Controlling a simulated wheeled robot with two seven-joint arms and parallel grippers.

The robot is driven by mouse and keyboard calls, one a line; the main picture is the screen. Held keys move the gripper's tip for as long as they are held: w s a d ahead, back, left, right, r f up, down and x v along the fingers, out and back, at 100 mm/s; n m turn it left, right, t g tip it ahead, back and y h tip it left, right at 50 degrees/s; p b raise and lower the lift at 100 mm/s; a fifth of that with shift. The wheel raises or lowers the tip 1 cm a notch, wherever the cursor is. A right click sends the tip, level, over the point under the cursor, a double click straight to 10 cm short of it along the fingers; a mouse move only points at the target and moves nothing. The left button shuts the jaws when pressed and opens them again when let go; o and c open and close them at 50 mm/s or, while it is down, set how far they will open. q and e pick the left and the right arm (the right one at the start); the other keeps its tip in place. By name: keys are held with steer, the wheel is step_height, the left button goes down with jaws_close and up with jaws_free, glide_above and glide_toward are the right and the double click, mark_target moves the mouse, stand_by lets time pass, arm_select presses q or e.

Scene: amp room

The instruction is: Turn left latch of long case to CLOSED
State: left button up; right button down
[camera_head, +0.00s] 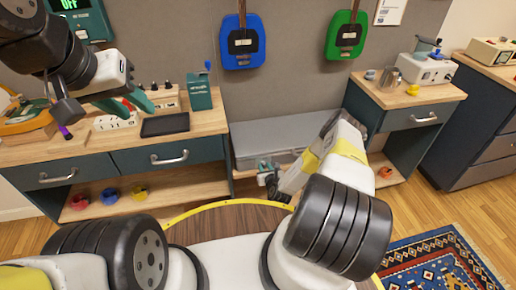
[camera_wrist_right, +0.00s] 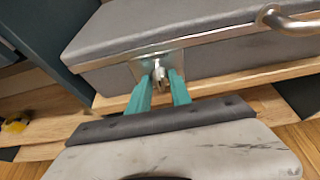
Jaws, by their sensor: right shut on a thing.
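The long grey case (camera_head: 285,133) lies on the low shelf between the two desks. In the right wrist view its front (camera_wrist_right: 225,62) fills the top. The left latch (camera_wrist_right: 160,77) is a small metal piece on a plate at the case front, left of the metal handle (camera_wrist_right: 290,20). My right gripper (camera_wrist_right: 160,88) has its teal fingers either side of the latch and is shut on it. In the head view my right gripper (camera_head: 264,164) is at the case front, partly hidden by my arm. My left gripper (camera_head: 130,104) is open and empty above the left desk.
The left desk (camera_head: 207,122) carries a black tray (camera_head: 165,124) and a teal box (camera_head: 200,94). The right desk (camera_head: 400,97) stands close to the case's right end. Blue and green guitar-shaped pieces hang on the wall.

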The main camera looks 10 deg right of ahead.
stand_by(0.4)
steer(key=c, duration=1.2)
jaws_free()
steer(key=shift+o, duration=0.2)
steer(key=shift+s, duration=0.1)
steer(key=v, duration=0.7)
steer(key=shift+s+r, duration=0.2)
steer(key=shift+s, duration=0.05)
